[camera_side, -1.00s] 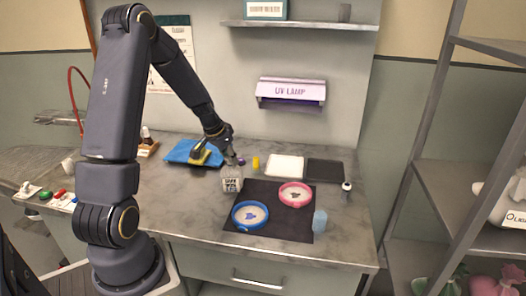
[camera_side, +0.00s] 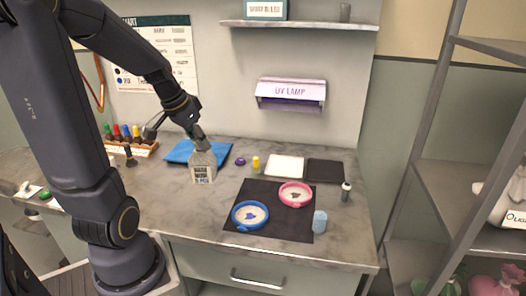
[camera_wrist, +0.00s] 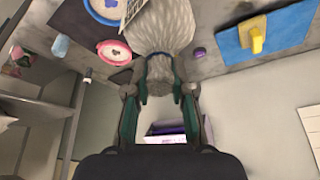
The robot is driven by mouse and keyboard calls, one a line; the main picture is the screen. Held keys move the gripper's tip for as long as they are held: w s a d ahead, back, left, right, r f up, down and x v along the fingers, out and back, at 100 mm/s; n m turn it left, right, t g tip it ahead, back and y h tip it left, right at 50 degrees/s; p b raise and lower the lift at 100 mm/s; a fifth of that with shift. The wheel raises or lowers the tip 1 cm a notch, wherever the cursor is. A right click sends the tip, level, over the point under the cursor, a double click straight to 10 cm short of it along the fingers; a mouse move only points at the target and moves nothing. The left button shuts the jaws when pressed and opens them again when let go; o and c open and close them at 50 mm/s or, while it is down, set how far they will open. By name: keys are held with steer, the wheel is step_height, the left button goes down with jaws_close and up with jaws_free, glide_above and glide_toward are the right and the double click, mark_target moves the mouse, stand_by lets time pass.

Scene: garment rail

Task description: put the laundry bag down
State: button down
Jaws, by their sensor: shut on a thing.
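My gripper (camera_side: 201,143) is shut on the gathered neck of the laundry bag (camera_side: 203,166), a pale grey bag with a printed white label facing the side camera. In the wrist view the gripper (camera_wrist: 165,84) pinches the neck between both fingers, and the round mesh-like body of the bag (camera_wrist: 168,28) lies beyond the fingertips. The bag hangs upright over the counter (camera_side: 160,205), left of the black mat and in front of the blue cloth. I cannot tell whether its bottom touches the counter.
The black mat (camera_side: 270,228) holds a blue-rimmed dish (camera_side: 250,215) and a pink-rimmed dish (camera_side: 295,194). The blue cloth (camera_side: 180,153) lies behind the bag. Small bottles (camera_side: 126,135) stand at the left. A metal shelf (camera_side: 465,190) stands at the right.

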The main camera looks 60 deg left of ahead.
steer(key=n, duration=0.1)
steer(key=s+n+y, duration=0.1)
steer(key=shift+d+n, duration=0.4)
steer(key=s+d+n+g, duration=0.3)
steer(key=s+n+g, duration=0.5)
steer(key=s+n, duration=1.15)
steer(key=w+a+f+n, duration=0.1)
steer(key=w+a+f, duration=0.3)
steer(key=w+f, duration=0.2)
steer(key=w+a+f+n+y, duration=0.1)
steer(key=w+a+f, duration=0.4)
steer(key=w, duration=0.3)
steer(key=shift+f, duration=0.8)
steer(key=shift+s, duration=0.1)
steer(key=c, duration=1)
jaws_free()
steer(key=shift+f, duration=0.1)
